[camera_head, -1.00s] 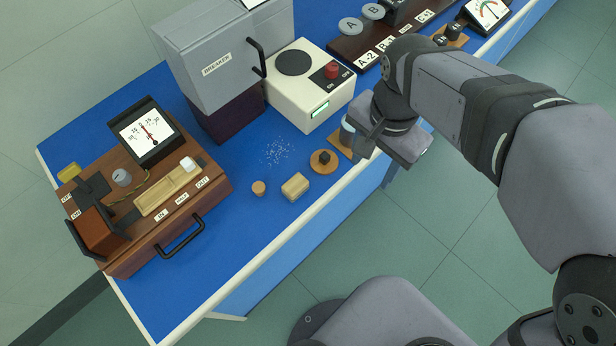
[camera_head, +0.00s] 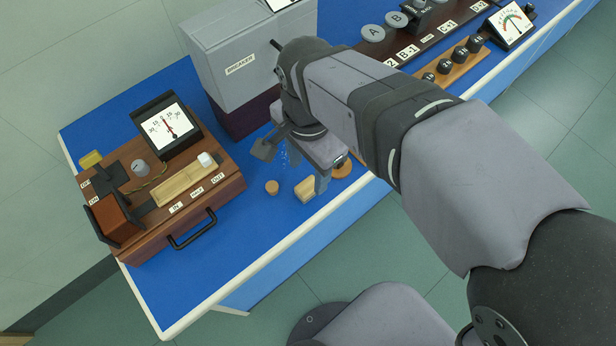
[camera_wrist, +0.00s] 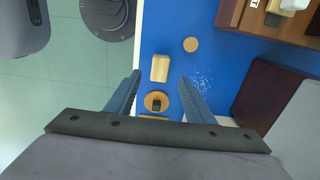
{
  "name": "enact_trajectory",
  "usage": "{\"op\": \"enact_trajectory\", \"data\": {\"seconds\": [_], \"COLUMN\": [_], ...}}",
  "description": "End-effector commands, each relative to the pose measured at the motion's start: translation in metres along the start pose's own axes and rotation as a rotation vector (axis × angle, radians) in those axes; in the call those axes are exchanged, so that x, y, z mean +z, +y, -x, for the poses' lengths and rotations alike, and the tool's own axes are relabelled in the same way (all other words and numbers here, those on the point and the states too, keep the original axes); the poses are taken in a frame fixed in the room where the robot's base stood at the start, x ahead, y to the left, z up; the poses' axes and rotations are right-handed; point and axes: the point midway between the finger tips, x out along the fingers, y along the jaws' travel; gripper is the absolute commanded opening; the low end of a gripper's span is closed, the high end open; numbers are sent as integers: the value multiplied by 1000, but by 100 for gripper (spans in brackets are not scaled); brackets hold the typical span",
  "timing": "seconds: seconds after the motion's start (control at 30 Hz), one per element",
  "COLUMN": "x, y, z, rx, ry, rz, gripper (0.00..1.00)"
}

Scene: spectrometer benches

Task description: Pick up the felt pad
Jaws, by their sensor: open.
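A small tan rectangular block (camera_head: 304,189) lies on the blue bench top near its front edge; it seems to be the felt pad, though its material is hard to tell. It also shows in the wrist view (camera_wrist: 160,68), between and just beyond the fingertips. My gripper (camera_head: 293,168) is open and empty, above the bench beside the block, with one finger partly covering it in the head view. In the wrist view, the fingers (camera_wrist: 160,78) are spread wide with the block in line between their tips.
A round tan disc (camera_wrist: 191,44) and a wooden disc with a black knob (camera_wrist: 156,101) flank the block. White specks (camera_wrist: 202,80) lie nearby. A wooden instrument box (camera_head: 165,200) stands left, a grey breaker unit (camera_head: 235,65) behind. The bench's front strip is clear.

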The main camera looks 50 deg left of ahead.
Motion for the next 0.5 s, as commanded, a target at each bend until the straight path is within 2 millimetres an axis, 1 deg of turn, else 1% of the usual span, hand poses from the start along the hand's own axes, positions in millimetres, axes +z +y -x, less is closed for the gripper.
{"op": "enact_trajectory", "data": {"seconds": [0.17, 0.4, 0.5], "x": [0, 0, 0], "y": [0, 1, 1], "z": [-9, -39, -48], "rx": [3, 3, 3], "ry": [-1, -1, -1], "rz": [0, 0, 0], "gripper": [48, 48, 48]}}
